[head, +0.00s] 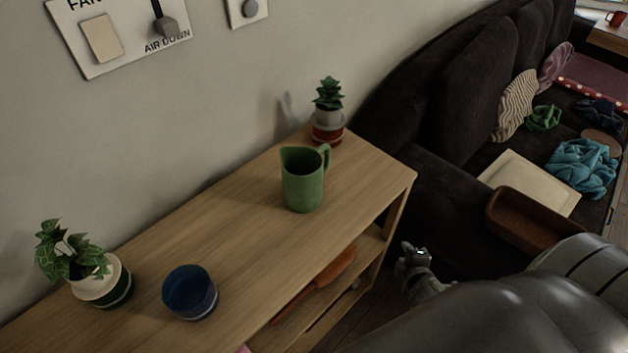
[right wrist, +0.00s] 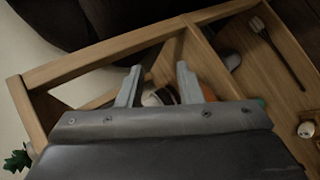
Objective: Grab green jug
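The green jug (head: 303,178) stands upright on the wooden shelf top, with its handle to the right. My right gripper (head: 412,262) is low in front of the shelf's right end, below and to the right of the jug and apart from it. In the right wrist view its two fingers (right wrist: 159,84) are spread with nothing visible held between them, and the shelf is beyond them. The jug cannot be made out in that view. My left gripper is not in view.
On the shelf top (head: 240,240), a potted plant (head: 328,110) stands just behind the jug. A blue cup (head: 189,292) and another potted plant (head: 82,263) are at the left. An orange item (head: 330,270) lies on the lower shelf. A dark sofa (head: 440,165) adjoins the right end.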

